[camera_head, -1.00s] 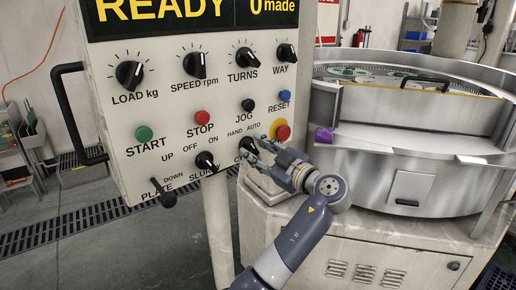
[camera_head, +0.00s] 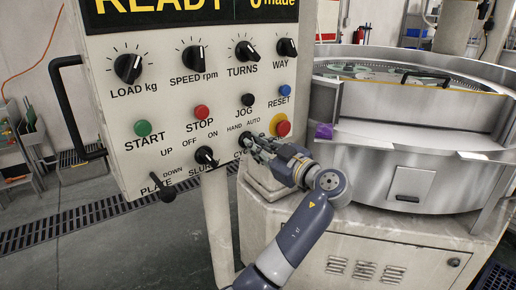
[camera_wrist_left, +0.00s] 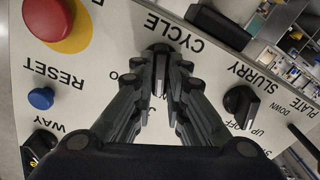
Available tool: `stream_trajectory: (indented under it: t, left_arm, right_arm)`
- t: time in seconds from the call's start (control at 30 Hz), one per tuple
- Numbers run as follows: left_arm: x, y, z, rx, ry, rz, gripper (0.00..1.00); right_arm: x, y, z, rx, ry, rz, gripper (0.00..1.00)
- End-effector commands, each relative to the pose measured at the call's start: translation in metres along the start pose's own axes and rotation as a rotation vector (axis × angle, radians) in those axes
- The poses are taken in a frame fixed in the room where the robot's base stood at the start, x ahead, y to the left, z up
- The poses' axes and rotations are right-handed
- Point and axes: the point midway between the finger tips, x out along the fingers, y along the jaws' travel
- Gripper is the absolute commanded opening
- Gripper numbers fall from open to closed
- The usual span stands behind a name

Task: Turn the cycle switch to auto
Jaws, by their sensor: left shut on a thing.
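The cycle switch (camera_head: 244,139) is a black rotary knob low on the pale control panel, under the labels HAND and AUTO. My left gripper (camera_head: 254,146) has its fingertips at this knob, coming in from the lower right. In the left wrist view, the knob (camera_wrist_left: 159,54) sits between the two fingers of the gripper (camera_wrist_left: 160,85), which is shut on it. The fingers hide part of the knob, and I cannot tell surely which label it points to. My right gripper is out of view.
The slurry switch (camera_head: 206,157) is just left of the cycle switch. The red emergency button (camera_head: 281,128) on its yellow ring sits close to its right, with the blue reset button (camera_head: 285,90) above. A large round lapping machine (camera_head: 415,165) stands at the right.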

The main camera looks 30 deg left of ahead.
Motion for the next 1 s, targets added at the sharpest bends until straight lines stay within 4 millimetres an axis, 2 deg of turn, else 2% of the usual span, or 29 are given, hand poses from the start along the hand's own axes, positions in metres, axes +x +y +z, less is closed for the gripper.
stream_trajectory:
  t: [0.4,0.7,1.0]
  left_arm:
    - [-0.0004,0.0013,0.0006,0.37,-0.001,0.001,0.0]
    - [-0.0002,0.0026,-0.0003,0.641,0.0,0.001,0.0]
    - [0.0,0.0027,0.0,0.832,0.0,0.0,0.0]
  right_arm:
    - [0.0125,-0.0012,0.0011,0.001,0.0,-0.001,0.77]
    - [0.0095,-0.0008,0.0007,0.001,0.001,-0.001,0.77]
    - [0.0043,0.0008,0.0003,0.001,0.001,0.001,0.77]
